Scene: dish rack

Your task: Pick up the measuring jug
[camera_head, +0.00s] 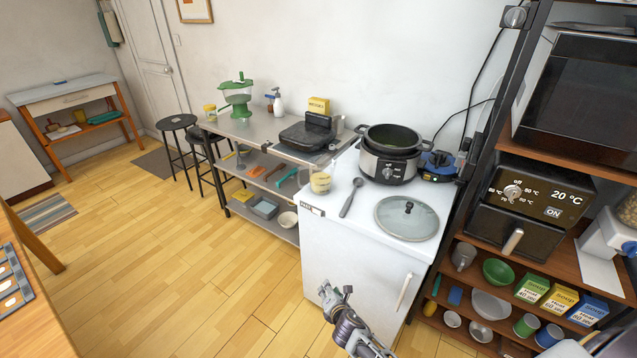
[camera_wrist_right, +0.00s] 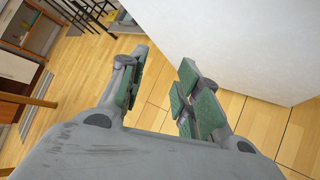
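A clear jug with pale yellow contents (camera_head: 320,182), which looks like the measuring jug, stands upright at the left back corner of the white fridge top (camera_head: 337,215). My right gripper (camera_head: 335,294) is in front of the fridge, below its top and well short of the jug. In the right wrist view my right gripper (camera_wrist_right: 159,85) is open, with nothing between its green-padded fingers and floor behind them. The jug is not in the right wrist view. My left gripper is not in view.
Beside the jug are a grey spoon (camera_head: 351,198), a glass lid (camera_head: 407,218) and a cooker (camera_head: 389,158). A metal trolley (camera_head: 245,129) with a black grill (camera_head: 305,135) stands left. A tall shelf unit (camera_head: 467,239) closes off the right.

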